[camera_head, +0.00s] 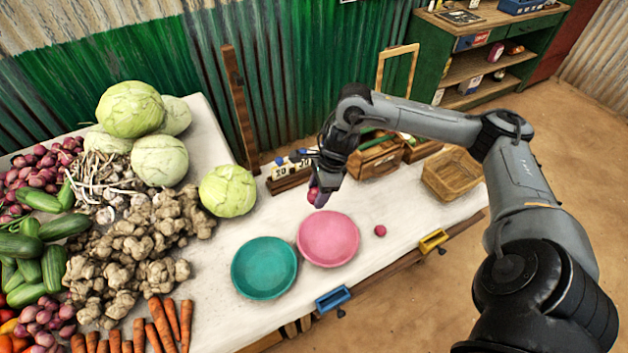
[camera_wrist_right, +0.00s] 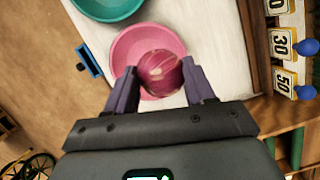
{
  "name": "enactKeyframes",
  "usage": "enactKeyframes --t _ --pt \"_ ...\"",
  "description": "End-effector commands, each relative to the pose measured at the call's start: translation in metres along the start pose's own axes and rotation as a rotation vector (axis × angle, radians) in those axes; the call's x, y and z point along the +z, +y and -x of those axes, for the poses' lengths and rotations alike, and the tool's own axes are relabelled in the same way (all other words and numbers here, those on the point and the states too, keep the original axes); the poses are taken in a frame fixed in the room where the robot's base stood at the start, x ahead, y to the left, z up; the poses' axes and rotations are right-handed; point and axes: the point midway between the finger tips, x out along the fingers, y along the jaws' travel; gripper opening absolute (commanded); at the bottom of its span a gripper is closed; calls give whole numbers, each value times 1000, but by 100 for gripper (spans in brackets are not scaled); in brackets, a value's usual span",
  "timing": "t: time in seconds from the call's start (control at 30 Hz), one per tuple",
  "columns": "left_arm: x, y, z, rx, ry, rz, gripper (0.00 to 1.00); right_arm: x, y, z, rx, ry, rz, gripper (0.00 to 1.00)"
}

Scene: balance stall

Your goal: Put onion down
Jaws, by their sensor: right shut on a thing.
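A red-purple onion (camera_wrist_right: 160,72) is held between the two fingers of my right gripper (camera_wrist_right: 162,85). In the head view the onion (camera_head: 313,196) shows at the fingertips of my right gripper (camera_head: 316,190), above the table near the far rim of the pink bowl (camera_head: 328,238). In the wrist view the pink bowl (camera_wrist_right: 130,44) lies beyond the onion and looks empty where visible. A teal bowl (camera_head: 264,268) stands left of it and is empty. Another small red onion (camera_head: 380,230) lies on the table right of the pink bowl. My left gripper is not in view.
Cabbages (camera_head: 132,109), ginger (camera_head: 140,240), carrots (camera_head: 163,325) and other vegetables fill the table's left side. A wicker basket (camera_head: 452,174) and wooden boxes (camera_head: 376,157) stand at the right back. Number cards (camera_head: 290,165) stand behind the bowls. Blue (camera_head: 332,298) and yellow (camera_head: 433,241) holders sit at the front edge.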

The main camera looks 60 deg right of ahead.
Motion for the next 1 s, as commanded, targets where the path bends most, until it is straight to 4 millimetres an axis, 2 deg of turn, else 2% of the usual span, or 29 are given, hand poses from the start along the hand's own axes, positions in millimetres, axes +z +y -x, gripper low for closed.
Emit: enactKeyframes --t 0.17,0.6,1.0 --pt "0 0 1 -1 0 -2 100 -6 8 -8 7 0 2 23" --pt "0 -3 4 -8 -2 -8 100 -40 37 -36 5 5 4 23" --pt "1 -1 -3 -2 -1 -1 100 -47 42 -50 3 -1 4 23"
